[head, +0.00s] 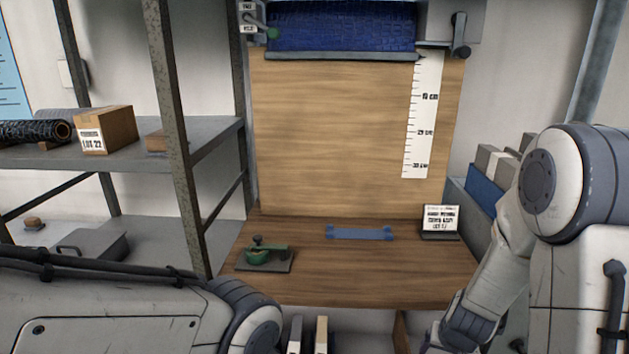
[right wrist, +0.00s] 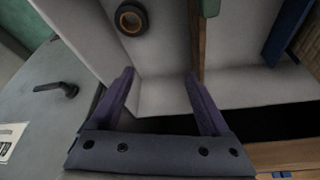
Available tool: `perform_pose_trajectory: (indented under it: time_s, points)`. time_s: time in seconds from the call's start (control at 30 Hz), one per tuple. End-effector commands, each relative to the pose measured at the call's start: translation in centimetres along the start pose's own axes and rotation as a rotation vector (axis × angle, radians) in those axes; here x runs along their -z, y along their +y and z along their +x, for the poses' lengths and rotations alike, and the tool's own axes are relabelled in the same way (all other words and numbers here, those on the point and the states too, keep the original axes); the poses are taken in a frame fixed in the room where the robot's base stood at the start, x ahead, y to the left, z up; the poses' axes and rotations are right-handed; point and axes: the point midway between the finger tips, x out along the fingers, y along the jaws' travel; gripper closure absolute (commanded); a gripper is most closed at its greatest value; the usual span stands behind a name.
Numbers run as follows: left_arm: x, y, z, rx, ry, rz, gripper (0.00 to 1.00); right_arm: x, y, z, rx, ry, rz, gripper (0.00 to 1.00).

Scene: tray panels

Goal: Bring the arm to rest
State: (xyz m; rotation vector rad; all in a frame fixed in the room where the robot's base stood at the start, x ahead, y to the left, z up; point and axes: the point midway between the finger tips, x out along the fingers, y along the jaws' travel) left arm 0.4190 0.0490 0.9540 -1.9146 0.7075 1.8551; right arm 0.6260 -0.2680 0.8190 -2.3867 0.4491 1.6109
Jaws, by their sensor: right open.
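My right gripper (right wrist: 161,75) shows in the right wrist view with its two purple fingers spread apart and nothing between them. Pale wall or panel surfaces lie beyond the fingers. In the head view my right arm comes down along the right side, and its gripper is not visible there. My left arm lies across the lower left of the head view, and its gripper is out of sight.
A wooden bench (head: 330,285) bears a green clamp-like tool (head: 264,252), a blue strip (head: 360,233) and a sign (head: 440,220). Behind stands a wooden board (head: 330,130) with a ruler (head: 422,115). A shelf (head: 150,150) at left holds a box (head: 105,128). The bench middle is clear.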

Motion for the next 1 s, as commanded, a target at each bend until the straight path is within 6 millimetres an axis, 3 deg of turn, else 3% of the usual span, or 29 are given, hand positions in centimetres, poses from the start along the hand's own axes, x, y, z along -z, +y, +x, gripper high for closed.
perform_pose_trajectory:
  time_s: [0.17, 0.47, 0.57, 0.7, 0.83, 1.0]
  points:
    - [0.1, 0.1, -0.7, 0.0, 0.0, 0.0, 0.5, -0.3, -1.9, -2.1, 0.042, -0.019, -0.049, 0.19]
    - [0.1, 0.2, -2.4, 0.0, 0.0, 0.0, 0.5, -3.0, -9.0, -8.5, 0.169, -0.092, -0.254, 0.19]
    - [0.2, 0.2, -3.3, 0.0, 0.0, 0.0, 0.5, -5.2, -11.9, -12.2, 0.22, -0.136, -0.373, 0.19]
    - [0.3, 0.4, -5.2, 0.0, 0.0, 0.0, 0.5, -10.3, -15.0, -19.7, 0.284, -0.22, -0.616, 0.19]
    - [0.4, 0.5, -6.5, 0.0, 0.0, 0.0, 0.5, -14.8, -14.8, -25.4, 0.294, -0.289, -0.825, 0.19]
    - [0.4, 0.5, -7.1, 0.0, 0.0, 0.0, 0.5, -17.5, -13.5, -28.7, 0.275, -0.332, -0.968, 0.19]
